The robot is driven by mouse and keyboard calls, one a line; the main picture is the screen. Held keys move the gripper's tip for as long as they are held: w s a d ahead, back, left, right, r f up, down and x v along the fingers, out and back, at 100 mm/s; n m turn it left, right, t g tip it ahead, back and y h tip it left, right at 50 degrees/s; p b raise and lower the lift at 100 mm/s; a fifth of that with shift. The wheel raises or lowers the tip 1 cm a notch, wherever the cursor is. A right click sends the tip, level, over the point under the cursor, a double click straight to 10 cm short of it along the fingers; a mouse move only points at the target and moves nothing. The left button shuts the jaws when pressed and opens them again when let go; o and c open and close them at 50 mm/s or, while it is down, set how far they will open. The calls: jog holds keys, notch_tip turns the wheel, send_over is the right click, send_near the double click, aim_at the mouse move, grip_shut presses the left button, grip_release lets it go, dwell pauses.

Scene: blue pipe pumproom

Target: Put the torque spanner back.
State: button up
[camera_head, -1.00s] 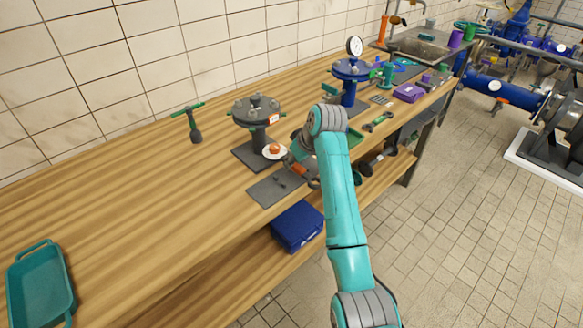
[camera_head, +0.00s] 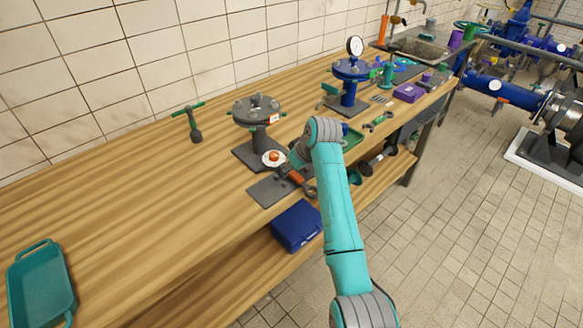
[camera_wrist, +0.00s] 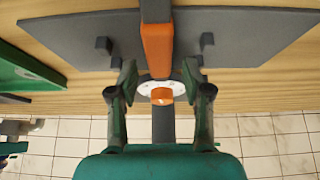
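The torque spanner has an orange grip (camera_head: 297,177), a dark shaft and a white round dial with an orange middle (camera_head: 274,157). In the wrist view the orange grip (camera_wrist: 157,48) crosses a dark grey board, with the dial between the fingers. The grey board (camera_head: 265,192) lies at the bench's front edge and has small dark brackets (camera_wrist: 207,42). The spanner is over or on this board; I cannot tell whether it touches.
A flange stand (camera_head: 258,112) stands just behind the board. A green T-handled tool (camera_head: 194,124) is to its left, and a green tray (camera_head: 353,138) to the right. A blue box (camera_head: 297,226) sits below the bench edge. A teal tray (camera_head: 40,288) is far left.

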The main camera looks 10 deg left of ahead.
jog(key=shift+r, duration=0.1)
jog(key=v, duration=1.2)
dwell(0.4)
